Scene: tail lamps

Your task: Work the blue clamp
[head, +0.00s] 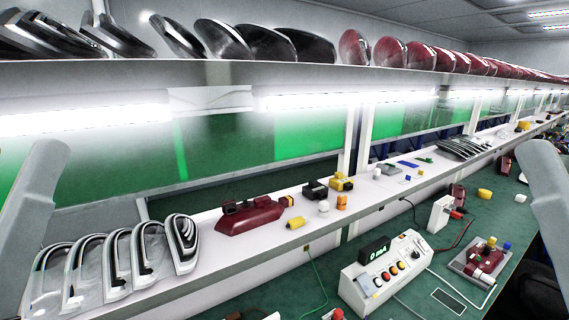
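A small blue part (507,246), likely the blue clamp, sits at the back right of a grey fixture (457,266) on the green bench at the right. It is too small to tell whether it is open or closed. A dark red lamp part (484,261) rests in the fixture, with a yellow part (491,241) beside the blue one. Grey links of my arms show at the left and right edges, but neither gripper shows.
A white control box (385,277) with a display and colored buttons stands left of the fixture. A white device (440,214) stands behind. Cables cross the green bench. A white shelf (270,262) holds clear lamp covers (130,262) and a red lamp housing (250,215).

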